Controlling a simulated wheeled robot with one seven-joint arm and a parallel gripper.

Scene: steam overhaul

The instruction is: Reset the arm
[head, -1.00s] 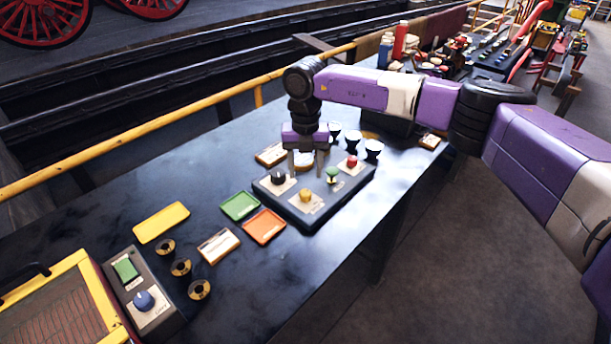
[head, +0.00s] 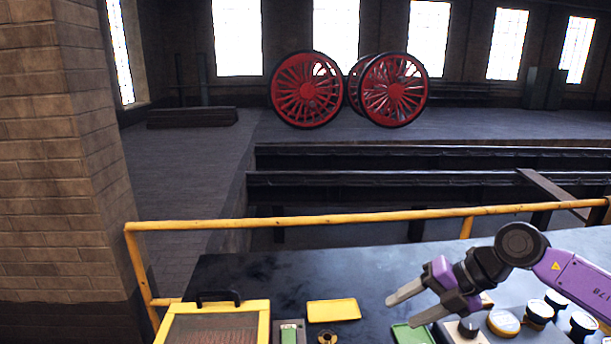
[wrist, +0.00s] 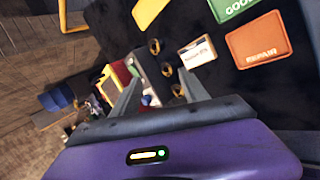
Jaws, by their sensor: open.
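My gripper (head: 420,302) is open and empty, held in the air above the dark workbench at the lower right of the head view. Its two grey fingers point left in that view. In the wrist view my gripper (wrist: 160,98) shows its fingers spread apart with nothing between them close by. My purple arm enters from the right edge of the head view. Below the gripper, a green tray (head: 412,334) and a control box (head: 470,330) are partly hidden by it.
The dark bench (head: 262,268) also holds a yellow tray (head: 333,310) and a yellow-framed box (head: 215,309). A yellow railing (head: 330,219) runs behind the bench. A brick pillar (head: 60,150) stands at left. An orange tray (wrist: 258,40) shows in the wrist view.

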